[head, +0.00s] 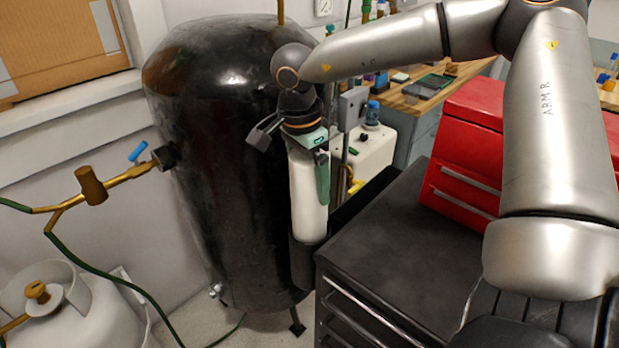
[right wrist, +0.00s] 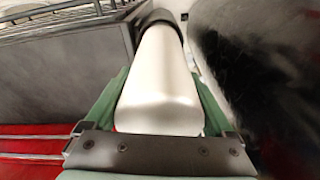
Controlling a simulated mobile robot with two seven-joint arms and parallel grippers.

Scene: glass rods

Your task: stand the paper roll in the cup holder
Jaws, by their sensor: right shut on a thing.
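The white paper roll (head: 307,195) is upright in the head view, in front of the black tank. My right gripper (head: 310,178) points down and is shut on its upper part. In the right wrist view the green fingers of my right gripper (right wrist: 160,100) lie on both sides of the roll (right wrist: 160,80). The black cup holder (head: 303,262) is at the side of the dark cabinet, directly below the roll. The roll's lower end meets the holder's rim (right wrist: 160,16) and seems to be inside it; how deep is hidden. My left gripper is not in view.
The large black tank (head: 215,150) stands close behind and left of the holder. The dark cabinet top (head: 400,255) is mostly clear, with a red toolbox (head: 465,150) at its back. A brass valve (head: 92,185) and gas cylinder (head: 70,300) are at left.

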